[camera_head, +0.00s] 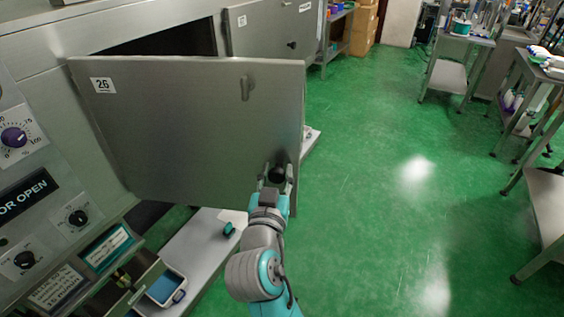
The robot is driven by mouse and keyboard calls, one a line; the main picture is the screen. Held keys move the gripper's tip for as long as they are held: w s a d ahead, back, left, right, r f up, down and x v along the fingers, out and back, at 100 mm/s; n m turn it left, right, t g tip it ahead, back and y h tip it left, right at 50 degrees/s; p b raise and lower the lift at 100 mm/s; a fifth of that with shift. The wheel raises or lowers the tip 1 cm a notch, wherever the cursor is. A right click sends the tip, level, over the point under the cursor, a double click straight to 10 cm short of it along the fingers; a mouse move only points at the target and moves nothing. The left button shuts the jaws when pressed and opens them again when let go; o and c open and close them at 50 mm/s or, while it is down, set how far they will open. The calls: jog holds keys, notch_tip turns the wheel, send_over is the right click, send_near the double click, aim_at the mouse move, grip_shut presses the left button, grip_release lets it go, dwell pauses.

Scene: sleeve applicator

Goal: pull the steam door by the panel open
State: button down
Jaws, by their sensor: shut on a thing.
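The steam door (180,120) is a flat grey metal panel marked 26, hinged at the left beside the control panel (35,195). It stands swung out from the machine, and a dark opening (165,42) shows above and behind it. My gripper (276,174) is at the door's lower right, against its outer face near the free edge. It is shut on a dark round knob (277,174) there; the fingers partly hide the knob.
A second grey door (270,30) is closed further along the machine. A low grey shelf (205,250) with small items runs below the door. Wheeled steel carts (452,75) stand at the right. The green floor (390,200) between is clear.

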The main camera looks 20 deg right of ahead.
jog(key=s+a+m+g+h, duration=0.2)
jog(key=s+a+m+h, duration=0.1)
jog(key=s+a, duration=0.4)
jog(key=shift+s+a+g+h, duration=0.35)
jog(key=shift+s+h, duration=0.25)
jog(key=shift+s, duration=0.65)
jog(key=shift+f, duration=0.1)
jog(key=c, duration=0.7)
grip_release()
jog(key=v, duration=1.2)
